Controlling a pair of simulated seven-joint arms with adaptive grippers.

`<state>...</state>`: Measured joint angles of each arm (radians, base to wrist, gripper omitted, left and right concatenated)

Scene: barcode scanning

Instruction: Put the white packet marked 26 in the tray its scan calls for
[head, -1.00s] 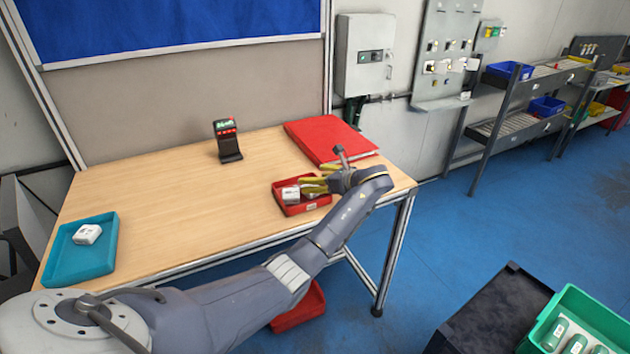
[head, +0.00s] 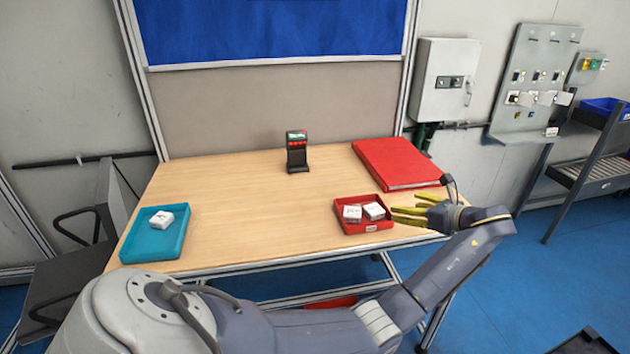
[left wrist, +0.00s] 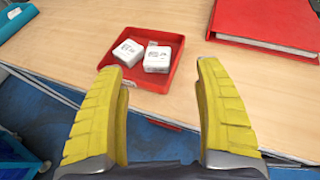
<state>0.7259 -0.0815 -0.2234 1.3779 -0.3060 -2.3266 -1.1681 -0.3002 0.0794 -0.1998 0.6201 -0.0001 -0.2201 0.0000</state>
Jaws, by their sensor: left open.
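Two white packets lie in the small red tray (head: 345,228) at the table's front right: a left one (head: 352,214) and a right one (head: 374,211). Both show in the left wrist view, left (left wrist: 128,52) and right (left wrist: 157,59), inside the red tray (left wrist: 150,82). A third white packet (head: 162,219) lies in the teal tray (head: 140,247) at the left. I cannot read for certain which is marked 26. My left gripper (head: 412,215) is open and empty, just right of the red tray. My right gripper is out of view.
A black scanner (head: 297,155) with a lit display stands at the back middle of the table. A red binder (head: 398,163) lies at the back right. The wooden table (head: 240,215) between the trays is clear.

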